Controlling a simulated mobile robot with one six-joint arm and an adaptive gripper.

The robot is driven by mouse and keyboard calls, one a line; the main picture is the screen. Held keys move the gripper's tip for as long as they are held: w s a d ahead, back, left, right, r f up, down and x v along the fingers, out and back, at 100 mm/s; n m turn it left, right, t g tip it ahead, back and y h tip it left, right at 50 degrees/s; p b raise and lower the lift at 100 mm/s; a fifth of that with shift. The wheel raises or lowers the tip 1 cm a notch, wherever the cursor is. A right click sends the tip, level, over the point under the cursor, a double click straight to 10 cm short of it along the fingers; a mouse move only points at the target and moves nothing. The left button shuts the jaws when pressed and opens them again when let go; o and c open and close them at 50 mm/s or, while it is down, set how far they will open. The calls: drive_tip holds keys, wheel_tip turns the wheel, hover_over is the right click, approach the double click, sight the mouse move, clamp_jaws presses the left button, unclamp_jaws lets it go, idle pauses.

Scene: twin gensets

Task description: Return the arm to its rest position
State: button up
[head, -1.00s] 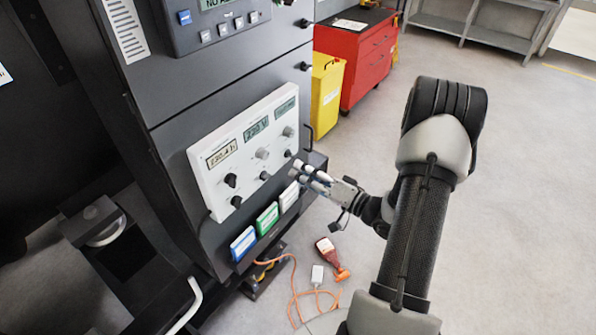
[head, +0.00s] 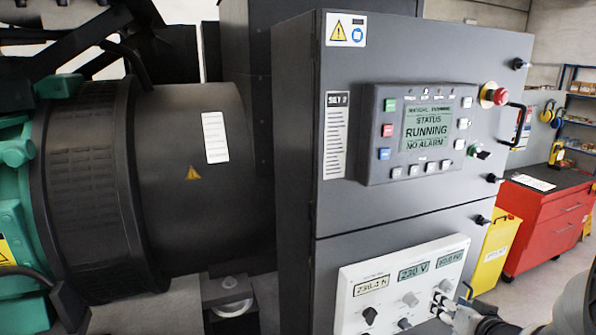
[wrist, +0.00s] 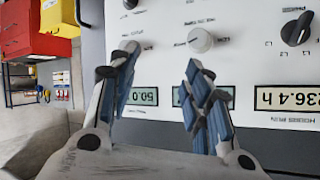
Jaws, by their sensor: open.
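My gripper (head: 446,300) is at the lower right in the head view, in front of the right part of the white control panel (head: 352,280). It is open, with nothing between its fingers. In the wrist view my gripper (wrist: 160,72) shows two blue-padded fingers spread apart before the same panel (wrist: 240,15), which appears upside down. A grey knob (wrist: 201,40) is just beyond the fingertips. I cannot tell whether the fingers touch the panel. Most of my arm is outside the head view.
The dark SET 2 cabinet (head: 295,150) carries a controller (head: 425,130) reading STATUS RUNNING and a red emergency button (head: 495,95). A generator (head: 190,140) stands left. A yellow bin (head: 493,255) and red tool cabinet (head: 545,220) stand right, with floor beside them.

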drive_tip(key=s+a+r+g+h+b, duration=0.2)
drive_tip(key=s+a+r+g+h, duration=0.1)
drive_tip(key=s+a+r, duration=0.5)
drive_tip(key=s+a+f+n+g+y, duration=0.1)
drive_tip(key=s+a+g, duration=0.1)
drive_tip(key=s+a, duration=0.4)
drive_tip(key=s+a+f+n+g+y+b, duration=0.1)
drive_tip(key=s+a, duration=0.6)
drive_tip(key=s, duration=0.7)
drive_tip(key=shift+s+f+n+g+y, duration=0.25)
drive_tip(key=shift+f+n+g+y, duration=0.05)
drive_tip(key=shift+n+g+y, duration=0.5)
drive_tip(key=shift+c, duration=0.2)
idle(1.0)
